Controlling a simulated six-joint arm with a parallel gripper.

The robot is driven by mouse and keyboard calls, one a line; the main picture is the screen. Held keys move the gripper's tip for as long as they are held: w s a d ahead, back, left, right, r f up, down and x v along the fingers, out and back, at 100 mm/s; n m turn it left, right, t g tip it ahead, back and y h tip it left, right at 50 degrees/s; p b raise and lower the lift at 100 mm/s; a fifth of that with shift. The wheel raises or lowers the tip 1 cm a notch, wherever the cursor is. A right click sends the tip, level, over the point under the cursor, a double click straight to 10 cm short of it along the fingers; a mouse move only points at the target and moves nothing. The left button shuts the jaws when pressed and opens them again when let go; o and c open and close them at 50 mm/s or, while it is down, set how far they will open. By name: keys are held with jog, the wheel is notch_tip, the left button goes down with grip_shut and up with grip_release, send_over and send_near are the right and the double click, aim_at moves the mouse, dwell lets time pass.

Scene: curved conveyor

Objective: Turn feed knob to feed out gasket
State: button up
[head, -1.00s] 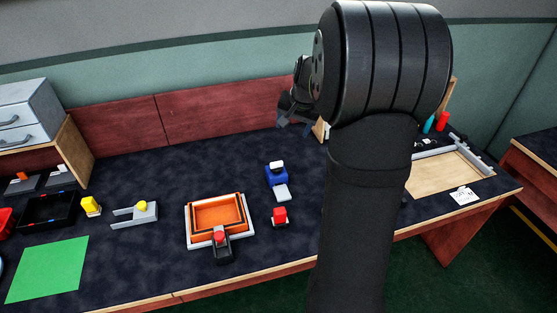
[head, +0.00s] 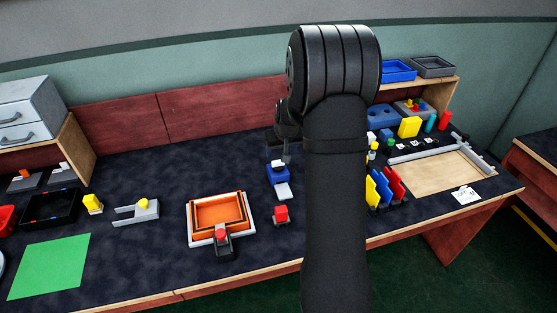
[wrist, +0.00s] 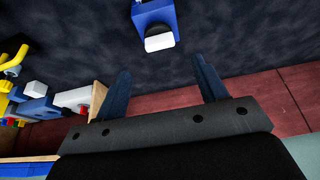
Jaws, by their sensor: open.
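The feeder is a small blue block (head: 275,178) with a white knob on top and a pale plate (head: 284,192) in front, standing mid-table in the head view. In the wrist view the blue block (wrist: 152,14) is at the top, with a dark round part and the white knob (wrist: 159,43) facing the jaws. My gripper (wrist: 161,65) is open and empty, its two fingers apart on either side of the knob's line, without visible contact. In the head view my gripper (head: 286,158) is just above and behind the feeder, partly hidden by my arm. I cannot make out a gasket.
A red-topped block (head: 281,215) stands in front of the feeder. An orange tray (head: 219,213) with a clamp is to the left. Yellow, blue and red plates (head: 385,188) and a wooden board (head: 440,178) are to the right. The dark table behind the orange tray is clear.

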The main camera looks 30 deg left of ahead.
aim_at(278, 161)
jog(key=x, duration=0.8)
jog(key=shift+c, duration=0.4)
jog(key=c, duration=0.9)
